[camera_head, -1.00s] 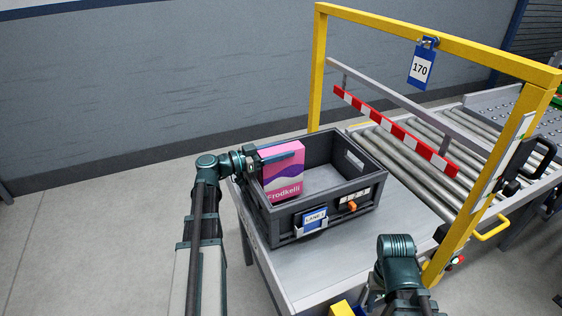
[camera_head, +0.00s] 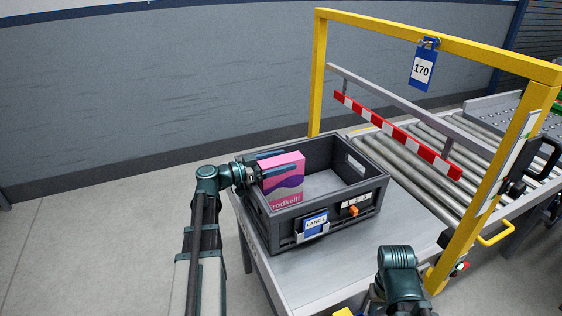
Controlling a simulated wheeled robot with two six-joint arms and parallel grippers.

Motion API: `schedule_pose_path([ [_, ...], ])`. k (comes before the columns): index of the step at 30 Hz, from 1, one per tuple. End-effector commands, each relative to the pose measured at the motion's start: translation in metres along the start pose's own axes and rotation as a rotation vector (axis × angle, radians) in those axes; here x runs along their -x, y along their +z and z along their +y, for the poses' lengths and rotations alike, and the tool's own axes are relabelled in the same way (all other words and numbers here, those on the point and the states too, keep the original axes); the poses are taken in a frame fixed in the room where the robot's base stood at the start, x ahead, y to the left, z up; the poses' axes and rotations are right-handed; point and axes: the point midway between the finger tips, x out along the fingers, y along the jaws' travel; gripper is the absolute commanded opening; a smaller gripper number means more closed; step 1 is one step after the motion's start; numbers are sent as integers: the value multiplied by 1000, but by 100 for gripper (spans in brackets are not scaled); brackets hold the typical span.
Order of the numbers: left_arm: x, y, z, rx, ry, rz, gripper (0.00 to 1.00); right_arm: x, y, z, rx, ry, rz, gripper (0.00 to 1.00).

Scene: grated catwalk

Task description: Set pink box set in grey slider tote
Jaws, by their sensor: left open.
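The pink box (camera_head: 284,180) with a purple wave and white lettering stands upright inside the grey tote (camera_head: 341,201), at its left end. The tote's front wall hides the box's lower edge. The tote carries a blue and white "LANE" card and an orange slider on its front. My left gripper (camera_head: 268,165) is open at the box's upper left, its fingers close to the box; I cannot tell whether they touch it. My right arm shows at the lower right, but its gripper's fingers are not in view.
The tote sits on a grey metal table (camera_head: 340,262) that meets a roller conveyor (camera_head: 420,148). A yellow frame (camera_head: 318,75) with a hanging "170" tag (camera_head: 423,68) and a red-white striped bar (camera_head: 398,133) stands over the conveyor. The tote's right part is empty.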

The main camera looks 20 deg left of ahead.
Motion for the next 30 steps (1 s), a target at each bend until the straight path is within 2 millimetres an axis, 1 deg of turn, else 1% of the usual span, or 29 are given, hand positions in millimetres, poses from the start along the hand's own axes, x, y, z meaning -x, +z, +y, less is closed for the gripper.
schedule_pose_path([
  [4,1,-5,0,0,0,0,86,5,0,0,0,0,0,50],
  [5,6,-3,0,0,-2,0,86,3,0,0,0,0,0,50],
  [8,23,-3,0,0,-4,0,86,3,0,0,0,0,0,50],
  [15,73,-3,0,0,-4,0,86,3,0,0,0,0,0,50],
  [18,91,-3,0,0,-4,0,86,3,0,0,0,0,0,50],
  [21,104,-3,0,0,-3,0,86,3,0,0,0,0,0,50],
  [24,114,-3,0,0,-1,0,86,3,0,0,0,0,0,50],
  [30,120,-3,0,0,-1,0,86,3,0,0,0,0,0,50],
])
